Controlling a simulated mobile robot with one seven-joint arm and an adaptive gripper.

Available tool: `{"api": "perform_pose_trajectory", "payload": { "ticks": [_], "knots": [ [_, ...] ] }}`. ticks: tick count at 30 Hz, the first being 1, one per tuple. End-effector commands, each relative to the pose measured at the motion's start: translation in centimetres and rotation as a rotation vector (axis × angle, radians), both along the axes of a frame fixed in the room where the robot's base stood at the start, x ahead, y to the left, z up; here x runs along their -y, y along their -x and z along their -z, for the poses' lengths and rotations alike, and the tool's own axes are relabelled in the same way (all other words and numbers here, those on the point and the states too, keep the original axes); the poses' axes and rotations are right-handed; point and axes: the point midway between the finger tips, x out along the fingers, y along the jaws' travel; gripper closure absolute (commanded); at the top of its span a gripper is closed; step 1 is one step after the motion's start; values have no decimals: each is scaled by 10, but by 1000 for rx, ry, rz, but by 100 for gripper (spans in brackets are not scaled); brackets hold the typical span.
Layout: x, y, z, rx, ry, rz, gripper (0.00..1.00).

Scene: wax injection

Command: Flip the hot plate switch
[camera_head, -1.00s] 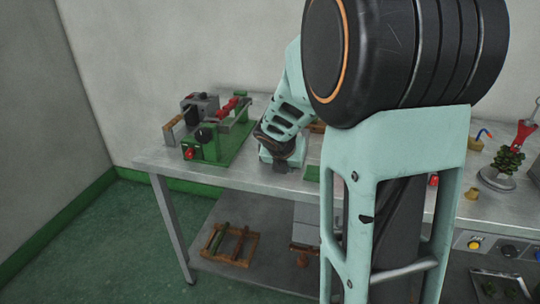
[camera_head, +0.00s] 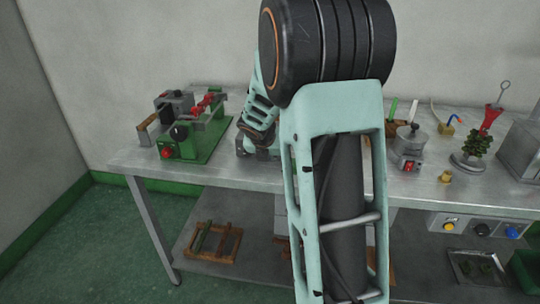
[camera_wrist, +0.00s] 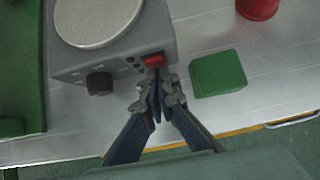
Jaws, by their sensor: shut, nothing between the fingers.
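The hot plate (camera_wrist: 110,62) is a grey box with a round pale top in the upper left of the wrist view. A black knob (camera_wrist: 99,83) and a small red switch (camera_wrist: 153,60) are on its front side. My gripper (camera_wrist: 156,88) is shut and empty, its fingertips just below the red switch in the picture. I cannot tell whether they touch it, nor which way the switch is set. In the head view my arm hides most of the area around my gripper.
A green square block (camera_wrist: 218,74) lies right of my fingers, with a red object (camera_wrist: 257,8) beyond. A green-based machine (camera_head: 189,135) stands at the table's left. A metal pot (camera_head: 408,143) and a small plant-like wax tree (camera_head: 475,143) stand at the right.

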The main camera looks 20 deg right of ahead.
Motion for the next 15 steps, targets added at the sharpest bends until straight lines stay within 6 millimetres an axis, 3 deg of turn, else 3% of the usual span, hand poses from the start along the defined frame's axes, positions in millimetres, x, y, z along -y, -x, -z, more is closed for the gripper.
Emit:
{"api": "perform_pose_trajectory", "payload": {
  "ticks": [15],
  "knots": [
    [1,-2,-13,6,3,-2,100]
  ]
}}
